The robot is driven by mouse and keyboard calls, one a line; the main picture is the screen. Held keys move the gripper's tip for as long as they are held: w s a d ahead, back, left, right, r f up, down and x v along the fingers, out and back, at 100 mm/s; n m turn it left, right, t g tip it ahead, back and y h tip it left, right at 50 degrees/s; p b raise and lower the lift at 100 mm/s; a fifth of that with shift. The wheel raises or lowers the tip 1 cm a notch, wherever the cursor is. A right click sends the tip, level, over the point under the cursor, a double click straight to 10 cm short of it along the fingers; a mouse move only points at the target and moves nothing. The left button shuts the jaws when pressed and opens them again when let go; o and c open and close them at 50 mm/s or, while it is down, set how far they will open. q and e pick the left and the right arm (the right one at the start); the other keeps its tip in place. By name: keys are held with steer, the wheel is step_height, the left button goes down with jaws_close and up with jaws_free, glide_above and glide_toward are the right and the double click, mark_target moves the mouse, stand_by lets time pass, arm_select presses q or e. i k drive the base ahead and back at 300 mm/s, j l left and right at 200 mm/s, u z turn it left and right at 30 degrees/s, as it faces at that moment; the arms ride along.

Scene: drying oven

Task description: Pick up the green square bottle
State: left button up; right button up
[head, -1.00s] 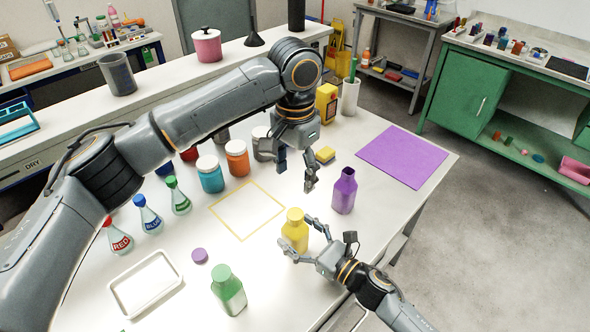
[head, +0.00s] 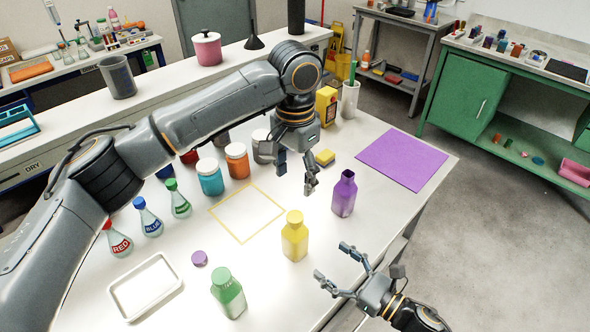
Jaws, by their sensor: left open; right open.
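The green square bottle (head: 229,293) stands upright near the front edge of the white table, with a green cap on it. A yellow bottle (head: 295,238) stands upright to its right, and an uncapped purple bottle (head: 344,194) stands farther back. My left gripper (head: 296,170) is open and empty, hanging over the table behind the yellow bottle, left of the purple one. My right gripper (head: 333,266) is open and empty at the table's front edge, right of the green bottle and apart from the yellow bottle.
A white tray (head: 117,292) and a purple cap (head: 199,258) lie left of the green bottle. A yellow outlined square (head: 241,238) is marked behind it. Flasks and jars (head: 211,180) stand farther back. A purple mat (head: 402,158) lies at the right.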

mark_target(231, 301)
steer(key=k+l, duration=0.25)
steer(key=l, duration=0.15)
steer(key=k+l, duration=0.25)
steer(key=l, duration=0.2)
steer(key=k+l, duration=0.25)
steer(key=l, duration=0.15)
steer(key=k+l, duration=0.25)
steer(key=l, duration=0.2)
